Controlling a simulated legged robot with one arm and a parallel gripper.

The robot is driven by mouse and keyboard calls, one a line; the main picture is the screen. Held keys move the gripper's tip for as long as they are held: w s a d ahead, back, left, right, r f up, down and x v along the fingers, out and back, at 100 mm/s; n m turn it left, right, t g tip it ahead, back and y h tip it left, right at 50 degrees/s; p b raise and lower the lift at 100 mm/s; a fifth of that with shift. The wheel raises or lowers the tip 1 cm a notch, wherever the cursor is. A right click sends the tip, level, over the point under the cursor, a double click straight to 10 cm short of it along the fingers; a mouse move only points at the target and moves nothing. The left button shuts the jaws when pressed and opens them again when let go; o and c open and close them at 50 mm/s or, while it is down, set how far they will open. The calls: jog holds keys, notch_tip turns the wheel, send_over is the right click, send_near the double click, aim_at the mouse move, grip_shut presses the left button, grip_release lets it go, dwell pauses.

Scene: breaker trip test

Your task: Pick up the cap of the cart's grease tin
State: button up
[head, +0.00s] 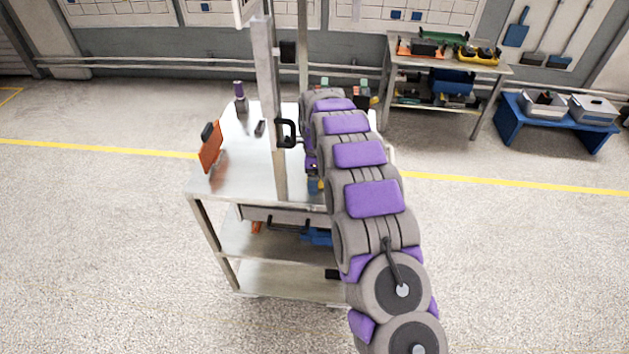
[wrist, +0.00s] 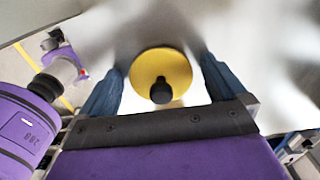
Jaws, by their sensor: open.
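In the wrist view, a round yellow cap (wrist: 172,67) with a black knob (wrist: 161,92) on it shows between the two blue fingers of my gripper (wrist: 161,70). The gripper is open, one finger on each side of the cap, with small gaps visible. I cannot tell how far below the fingertips the cap lies. No tin body shows under the cap. In the head view, the metal cart (head: 235,179) stands in front of me. My arm reaches over its right side and hides the cap; the gripper is not clear there.
An upright metal post (head: 268,90) with a black handle (head: 287,133) stands close left of my arm. An orange piece (head: 210,152), a purple-topped bottle (head: 240,97) and a small dark item (head: 259,128) are on the cart's left. A workbench (head: 400,62) stands behind right.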

jog(key=shift+d, duration=0.5)
jog(key=shift+c, duration=0.5)
jog(key=shift+d+r, duration=0.1)
jog(key=shift+d, duration=0.15)
jog(key=c, duration=0.3)
jog(key=shift+a, duration=0.55)
jog(key=c, duration=0.6)
jog(key=shift+c, duration=0.2)
jog(key=shift+d, duration=0.15)
